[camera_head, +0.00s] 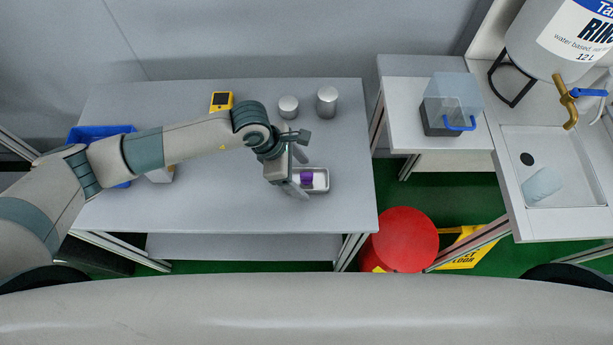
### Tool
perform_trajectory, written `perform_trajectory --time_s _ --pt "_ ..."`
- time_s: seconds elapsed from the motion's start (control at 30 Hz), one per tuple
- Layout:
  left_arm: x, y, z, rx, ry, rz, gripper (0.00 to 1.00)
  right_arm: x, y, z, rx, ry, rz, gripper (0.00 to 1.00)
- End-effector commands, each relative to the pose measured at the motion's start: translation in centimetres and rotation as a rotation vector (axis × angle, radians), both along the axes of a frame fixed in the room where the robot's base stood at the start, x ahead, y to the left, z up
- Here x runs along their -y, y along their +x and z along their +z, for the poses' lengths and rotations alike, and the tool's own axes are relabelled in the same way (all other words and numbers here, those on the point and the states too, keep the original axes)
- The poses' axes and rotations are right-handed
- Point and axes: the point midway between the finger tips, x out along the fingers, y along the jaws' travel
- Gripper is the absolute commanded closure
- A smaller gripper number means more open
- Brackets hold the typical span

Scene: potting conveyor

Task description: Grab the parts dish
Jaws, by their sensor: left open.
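The parts dish (323,186) is a small, shallow, light metal dish on the grey table, right of its middle. A purple piece (307,177) lies in it. My left gripper (304,177) reaches in from the left and is open at the dish, one finger towards the far side and one towards the near side. The hand hides the dish's left end. I cannot tell whether the fingers touch the dish. My right gripper is not in view.
Two metal cylinders (327,102) stand behind the dish. A yellow device (221,101) and a blue bin (90,133) are further left. A clear box (452,98) sits on the side table, beside a sink (560,155). The table front is clear.

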Motion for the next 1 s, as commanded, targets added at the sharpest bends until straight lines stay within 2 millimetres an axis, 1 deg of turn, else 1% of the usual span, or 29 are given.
perform_trajectory --time_s 0.03,0.2,0.63,0.67,0.7,0.77,0.8,0.83,0.87,1.0 --pt "0.2 -0.1 -0.4 -0.004 0.002 0.001 0.28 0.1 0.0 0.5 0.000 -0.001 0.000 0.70" --pt "0.5 0.0 -1.4 -0.001 0.002 0.001 0.28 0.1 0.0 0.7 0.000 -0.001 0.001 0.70" --pt "0.5 0.0 -1.4 0.000 0.001 0.001 0.28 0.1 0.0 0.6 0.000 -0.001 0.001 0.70" --pt "0.5 0.0 -1.4 0.000 0.001 0.001 0.33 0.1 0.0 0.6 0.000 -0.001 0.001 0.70" --pt "0.5 0.0 -1.4 0.000 0.001 0.001 0.42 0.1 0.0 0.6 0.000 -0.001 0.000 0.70" --pt "0.5 0.0 -1.4 0.000 0.001 0.001 0.57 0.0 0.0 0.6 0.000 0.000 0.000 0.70" --pt "0.5 0.0 -1.4 0.000 0.001 0.001 0.66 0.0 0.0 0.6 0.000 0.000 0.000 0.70" --pt "0.5 0.0 -1.4 0.000 0.001 0.001 0.74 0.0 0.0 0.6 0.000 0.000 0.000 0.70" --pt "0.5 0.0 -1.4 0.000 0.001 0.001 0.78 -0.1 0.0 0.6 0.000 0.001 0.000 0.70" --pt "0.5 0.0 -1.3 0.000 0.000 0.000 0.78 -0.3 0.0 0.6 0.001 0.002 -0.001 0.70"
